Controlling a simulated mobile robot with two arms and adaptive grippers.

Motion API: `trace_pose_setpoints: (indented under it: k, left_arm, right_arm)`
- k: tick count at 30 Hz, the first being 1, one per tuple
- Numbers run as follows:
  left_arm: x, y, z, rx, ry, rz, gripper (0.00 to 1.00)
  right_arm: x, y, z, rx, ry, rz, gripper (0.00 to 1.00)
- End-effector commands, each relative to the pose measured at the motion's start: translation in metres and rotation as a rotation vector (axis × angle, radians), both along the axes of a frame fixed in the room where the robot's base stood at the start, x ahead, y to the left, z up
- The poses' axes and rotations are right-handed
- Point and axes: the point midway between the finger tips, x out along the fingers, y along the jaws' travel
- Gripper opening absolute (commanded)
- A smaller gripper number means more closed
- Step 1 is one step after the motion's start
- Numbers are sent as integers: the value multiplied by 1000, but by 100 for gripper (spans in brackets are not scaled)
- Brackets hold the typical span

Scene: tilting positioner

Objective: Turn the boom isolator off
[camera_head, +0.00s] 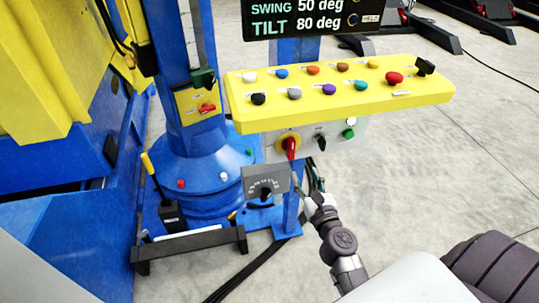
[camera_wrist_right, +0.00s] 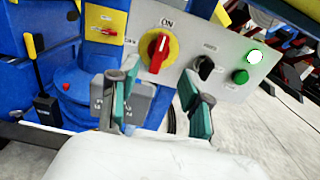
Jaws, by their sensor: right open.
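A red rotary handle on a round yellow plate (camera_head: 290,147) sits on the grey panel under the yellow console. In the right wrist view this handle (camera_wrist_right: 158,50) points up towards the word ON. A second red handle (camera_head: 207,108) sits on a yellow plate on the blue column and lies nearly sideways; it also shows in the right wrist view (camera_wrist_right: 109,33). The small labels are unreadable, so I cannot tell which is the boom isolator. My right gripper (camera_head: 303,187) is below the grey panel; its open, empty fingers (camera_wrist_right: 160,95) are apart from both handles.
The yellow console (camera_head: 350,108) with several coloured knobs overhangs the grey panel. A black selector (camera_wrist_right: 205,67), a green button (camera_wrist_right: 240,76) and a lit lamp (camera_wrist_right: 254,56) are right of the red handle. A grey dial box (camera_head: 266,182) is close left of my right gripper.

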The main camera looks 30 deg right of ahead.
Motion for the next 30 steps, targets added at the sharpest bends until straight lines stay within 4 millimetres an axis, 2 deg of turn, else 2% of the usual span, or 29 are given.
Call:
trace_pose_setpoints:
  k: [6, 18, 24, 30]
  left_arm:
    - [16, -13, 8, -17, -25, 3, 0]
    - [5, -7, 8, -9, -7, -1, 0]
    - [4, -6, 6, -7, -5, -1, 0]
    - [4, -5, 5, -6, -5, 0, 0]
  right_arm:
    - [25, -7, 6, 8, -9, -1, 48]
    - [105, -26, 3, 6, -7, -1, 48]
    - [128, -31, 2, 5, -4, -1, 48]
    - [134, -32, 2, 5, -4, 0, 48]
